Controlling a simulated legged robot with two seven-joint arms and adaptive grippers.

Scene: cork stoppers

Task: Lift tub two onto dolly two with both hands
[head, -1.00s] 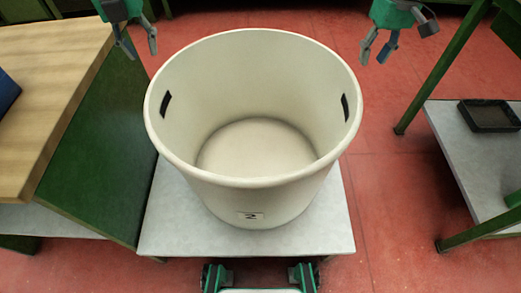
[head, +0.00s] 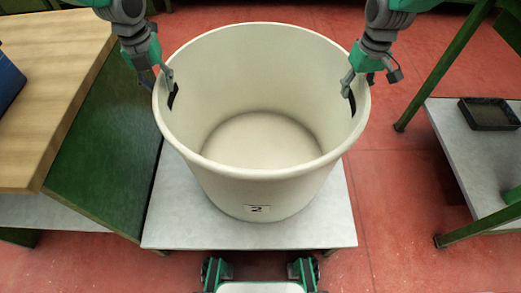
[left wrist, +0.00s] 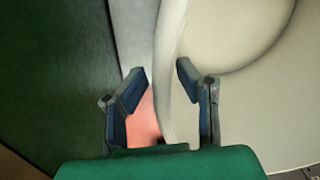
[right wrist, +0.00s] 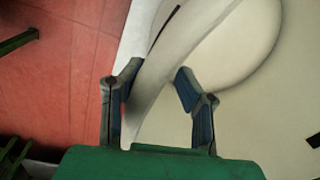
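Tub two (head: 255,190), a large cream tub with a "2" label on its front, stands upright and empty on a pale grey platform (head: 160,225). Dark handle slots show in its left and right walls. My left gripper (head: 160,78) is at the left rim by its slot; in the left wrist view its open fingers (left wrist: 162,72) straddle the rim (left wrist: 170,50). My right gripper (head: 358,82) is at the right rim by the other slot; in the right wrist view its open fingers (right wrist: 157,72) straddle the wall. I cannot make out a dolly marked two.
A wooden-topped bench (head: 50,90) with a green side panel (head: 105,150) stands close on the left, with a blue object on it. A green-framed table (head: 465,150) with a dark tray (head: 488,113) stands on the right. Red floor (head: 390,200) is clear between platform and right table.

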